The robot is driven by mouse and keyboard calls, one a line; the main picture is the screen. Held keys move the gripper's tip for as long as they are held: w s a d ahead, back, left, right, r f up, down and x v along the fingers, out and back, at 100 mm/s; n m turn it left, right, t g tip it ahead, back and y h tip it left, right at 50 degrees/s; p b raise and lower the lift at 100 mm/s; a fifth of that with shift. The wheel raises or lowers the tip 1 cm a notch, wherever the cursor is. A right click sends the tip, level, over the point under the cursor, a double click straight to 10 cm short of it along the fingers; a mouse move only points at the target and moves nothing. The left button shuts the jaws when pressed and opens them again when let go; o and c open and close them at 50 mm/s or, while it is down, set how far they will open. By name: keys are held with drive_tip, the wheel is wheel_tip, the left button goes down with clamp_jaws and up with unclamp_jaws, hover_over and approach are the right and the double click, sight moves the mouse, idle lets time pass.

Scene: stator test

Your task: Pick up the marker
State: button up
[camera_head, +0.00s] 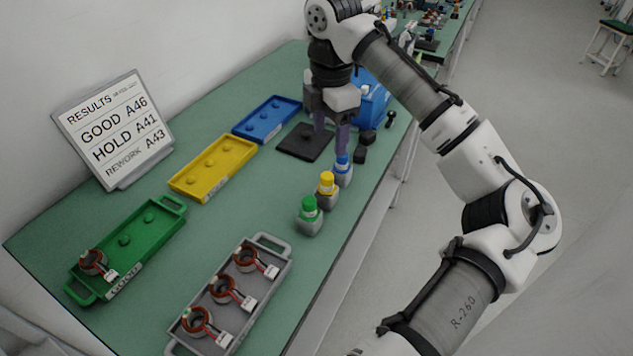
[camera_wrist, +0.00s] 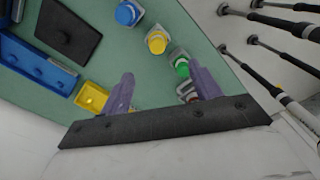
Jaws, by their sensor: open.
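Three short grey-bodied marker bottles with coloured caps stand upright in a row near the table's right edge. The green-capped one (camera_head: 309,216) is nearest, then the yellow-capped one (camera_head: 326,190), then the blue-capped one (camera_head: 342,171). In the wrist view the green cap (camera_wrist: 181,67) shows near the right fingertip, with the yellow cap (camera_wrist: 156,42) and blue cap (camera_wrist: 128,13) beyond. My gripper (camera_head: 331,140) is open and empty, purple fingers pointing down. In the head view its fingers appear just behind the blue-capped bottle; their exact height is unclear.
A black plate (camera_head: 291,144), blue tray (camera_head: 252,134), yellow tray (camera_head: 184,188) and green tray (camera_head: 137,262) lie on the green table (camera_head: 228,210). A grey tray (camera_head: 243,328) holds three copper-wound stators. A results sign (camera_head: 115,130) stands at left. Small black blocks (camera_head: 360,155) lie near the gripper.

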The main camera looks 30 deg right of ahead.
sight(327, 176)
wheel_tip(327, 176, down, 7)
drive_tip(key=shift+f+p, duration=0.1)
drive_tip(key=shift+p, duration=0.3)
drive_tip(key=shift+w+f+p, duration=0.2)
drive_tip(key=shift+f+p, duration=0.6)
drive_tip(key=shift+f, duration=2.15)
drive_tip(key=c, duration=1.1)
